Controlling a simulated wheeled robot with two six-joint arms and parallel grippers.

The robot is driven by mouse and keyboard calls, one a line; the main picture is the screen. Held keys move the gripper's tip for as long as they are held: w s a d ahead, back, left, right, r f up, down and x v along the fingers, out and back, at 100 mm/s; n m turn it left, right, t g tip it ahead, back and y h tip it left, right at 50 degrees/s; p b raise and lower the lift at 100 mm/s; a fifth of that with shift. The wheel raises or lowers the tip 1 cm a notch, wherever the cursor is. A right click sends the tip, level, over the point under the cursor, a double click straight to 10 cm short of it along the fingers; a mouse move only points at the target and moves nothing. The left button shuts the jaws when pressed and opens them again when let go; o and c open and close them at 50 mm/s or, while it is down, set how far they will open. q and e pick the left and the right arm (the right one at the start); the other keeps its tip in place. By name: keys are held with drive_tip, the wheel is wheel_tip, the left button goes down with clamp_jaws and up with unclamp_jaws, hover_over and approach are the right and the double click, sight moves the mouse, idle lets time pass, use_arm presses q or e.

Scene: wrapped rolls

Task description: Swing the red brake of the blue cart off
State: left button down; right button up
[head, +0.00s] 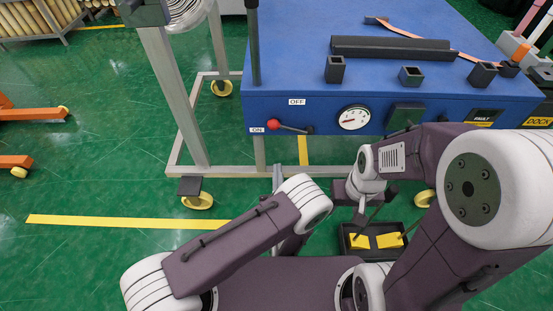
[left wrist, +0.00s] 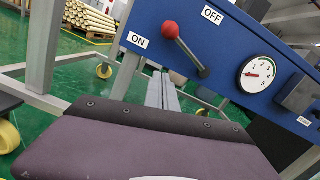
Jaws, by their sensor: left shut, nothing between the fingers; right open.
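The blue cart (head: 370,20) stands in front of me, with a blue front panel that also shows in the left wrist view (left wrist: 232,50). Its brake is a dark lever with a red knob (head: 273,124), pointing left from its pivot toward the ON label (head: 257,130). The OFF label (head: 297,101) is above the lever. The knob also shows in the left wrist view (left wrist: 170,30). My left gripper (head: 277,172) is shut and empty, below the lever and apart from it; its fingers show in the left wrist view (left wrist: 164,92). My right gripper (head: 377,205) is open, below the panel's right part.
A gauge (head: 354,118) and a dark box (head: 405,117) are right of the lever. Dark bars (head: 390,47) and several square holders lie on the cart top. A grey frame post (head: 175,90) stands at the left. A black tray with yellow pads (head: 362,242) is below.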

sight(289, 128)
use_arm(q)
drive_tip(key=w+b, duration=0.1)
drive_tip(key=w, duration=0.2)
drive_tip(key=w+b, duration=0.1)
drive_tip(key=w, duration=0.2)
drive_tip(key=w+b, duration=0.2)
drive_tip(key=w, duration=0.2)
drive_tip(key=shift+r, duration=0.3)
drive_tip(key=r, duration=0.4)
drive_tip(key=shift+a, duration=0.3)
use_arm(e)
wheel_tip(289, 128, down, 5)
use_arm(q)
drive_tip(key=shift+r, duration=0.15)
